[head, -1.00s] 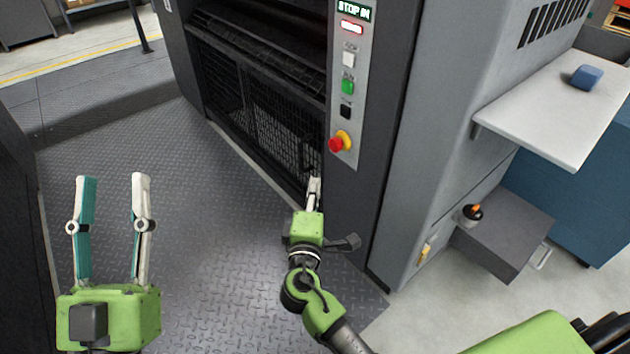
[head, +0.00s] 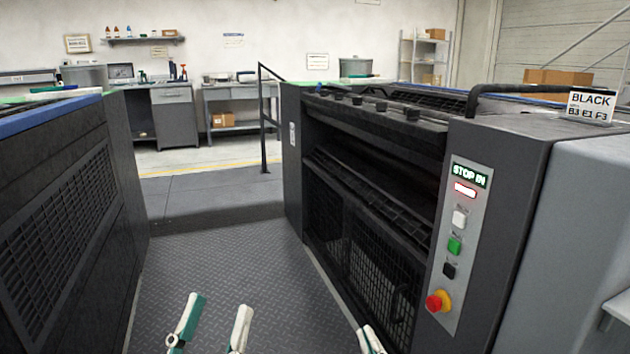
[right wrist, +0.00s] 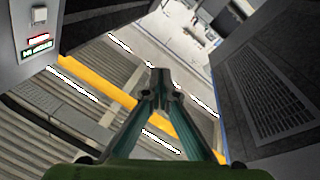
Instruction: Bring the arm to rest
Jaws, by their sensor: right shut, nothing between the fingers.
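My left gripper (head: 218,306) shows at the bottom edge of the head view, with its two teal-and-white fingers apart and nothing visible between them. My right gripper (head: 368,338) only just enters at the bottom edge of the head view, in front of the press's lower mesh guard (head: 375,275). In the right wrist view its fingers (right wrist: 160,82) meet at the tips, shut with nothing held. Most of both arms is out of the head view. I cannot tell whether the right gripper touches the guard.
The dark press (head: 500,190) stands on the right, with a control panel (head: 459,245) bearing a lit "STOP IN" sign and a red stop knob (head: 438,300). Another dark unit (head: 60,230) stands on the left. The tread-plate floor (head: 220,265) between them is clear.

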